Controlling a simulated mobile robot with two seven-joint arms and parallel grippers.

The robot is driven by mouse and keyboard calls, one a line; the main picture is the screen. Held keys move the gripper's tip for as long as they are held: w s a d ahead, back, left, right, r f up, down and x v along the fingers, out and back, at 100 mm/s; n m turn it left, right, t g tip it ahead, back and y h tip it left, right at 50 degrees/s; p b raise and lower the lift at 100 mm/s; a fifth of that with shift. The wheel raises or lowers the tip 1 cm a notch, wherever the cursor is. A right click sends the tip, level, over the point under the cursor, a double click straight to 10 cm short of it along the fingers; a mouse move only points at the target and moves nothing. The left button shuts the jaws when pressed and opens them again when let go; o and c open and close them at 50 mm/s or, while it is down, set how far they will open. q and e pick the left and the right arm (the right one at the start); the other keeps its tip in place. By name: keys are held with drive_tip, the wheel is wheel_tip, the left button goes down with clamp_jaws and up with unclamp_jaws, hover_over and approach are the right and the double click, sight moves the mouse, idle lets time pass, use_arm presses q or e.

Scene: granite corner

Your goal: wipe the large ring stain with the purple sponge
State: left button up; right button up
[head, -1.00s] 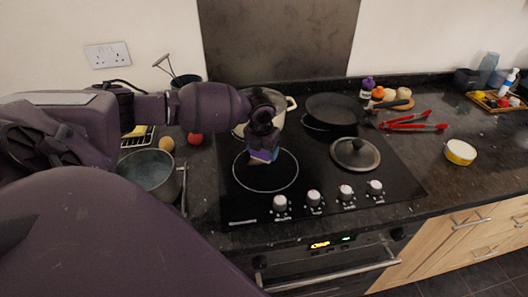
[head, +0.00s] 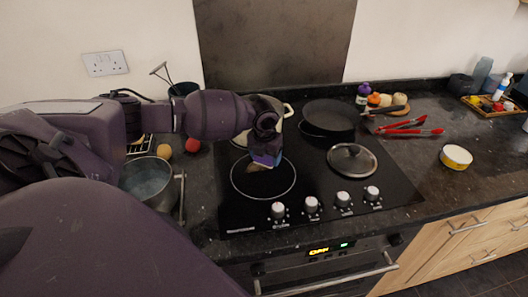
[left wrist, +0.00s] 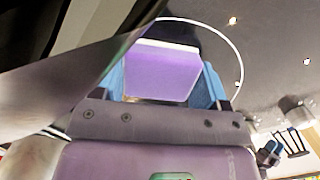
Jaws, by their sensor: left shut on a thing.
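My left gripper (head: 266,149) is shut on the purple sponge (head: 267,160), over the far part of the large white ring (head: 263,199) on the black hob. The sponge also shows in the left wrist view (left wrist: 160,70), between two blue fingers, with part of the white ring (left wrist: 236,50) behind it. A brownish patch (head: 257,168) shows inside the ring, just left of and below the sponge in the head view. The sponge hides part of the area. I cannot tell whether the sponge touches the glass. My right gripper is not in view.
A cream pot (head: 289,110) stands behind the gripper, and a black pan (head: 331,116) to its right. A glass lid (head: 351,160) lies on the hob's right side. A grey saucepan (head: 146,182) stands left of the hob. Knobs (head: 312,205) line the front.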

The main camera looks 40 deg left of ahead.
sight(274, 187)
use_arm(q)
drive_tip(key=shift+s+d+r+p, duration=0.15)
drive_tip(key=shift+s+d+p, duration=0.6)
drive_tip(key=shift+d+p, duration=0.1)
drive_tip(key=shift+s+d+p, duration=0.8)
drive_tip(key=shift+d+p, duration=0.25)
drive_tip(key=shift+p, duration=0.2)
drive_tip(key=shift+s+d+f, duration=0.25)
drive_tip(key=shift+s+d, duration=0.5)
drive_tip(key=shift+d, duration=0.2)
drive_tip(key=shift+s+d+r, duration=0.1)
drive_tip(key=shift+s+d, duration=1.1)
drive_tip(key=shift+d, duration=0.3)
drive_tip(key=shift+w+r, duration=0.1)
drive_tip(key=shift+r, duration=2.95)
drive_tip(key=shift+r, duration=0.1)
